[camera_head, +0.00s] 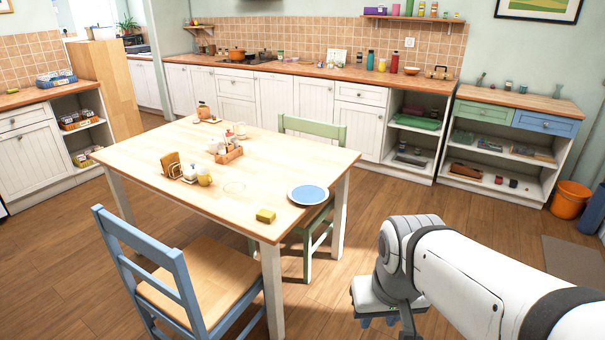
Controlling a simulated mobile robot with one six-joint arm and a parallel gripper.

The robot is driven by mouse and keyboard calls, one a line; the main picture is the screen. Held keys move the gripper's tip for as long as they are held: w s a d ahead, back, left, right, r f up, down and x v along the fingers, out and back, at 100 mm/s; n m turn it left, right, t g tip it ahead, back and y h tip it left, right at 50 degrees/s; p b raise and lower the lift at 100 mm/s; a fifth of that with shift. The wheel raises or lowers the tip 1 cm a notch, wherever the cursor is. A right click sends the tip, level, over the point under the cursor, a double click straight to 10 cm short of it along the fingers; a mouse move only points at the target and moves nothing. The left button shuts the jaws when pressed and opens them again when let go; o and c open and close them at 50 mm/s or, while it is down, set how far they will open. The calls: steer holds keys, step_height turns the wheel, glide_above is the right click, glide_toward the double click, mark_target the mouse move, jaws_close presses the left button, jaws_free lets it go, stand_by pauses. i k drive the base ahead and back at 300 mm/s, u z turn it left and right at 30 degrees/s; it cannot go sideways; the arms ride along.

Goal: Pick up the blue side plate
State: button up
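The blue side plate (308,195) lies flat on the wooden table (150,160), close to its right edge. It has a pale rim and looks empty. My gripper (378,321) is low at the bottom of the view, to the right of the table and apart from the plate. Its fingertips point down and are partly hidden and cut off by the frame's lower edge, so I cannot tell how far apart they are.
A yellow sponge-like block (265,216) lies just left of the plate. A yellow cup (204,179) and a wooden caddy (229,154) stand further left. A green chair (312,129) and a blue chair (190,275) stand at the table. Floor right of the table is clear.

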mark_target(305, 194)
steer(key=i, duration=0.9)
steer(key=u, duration=0.05)
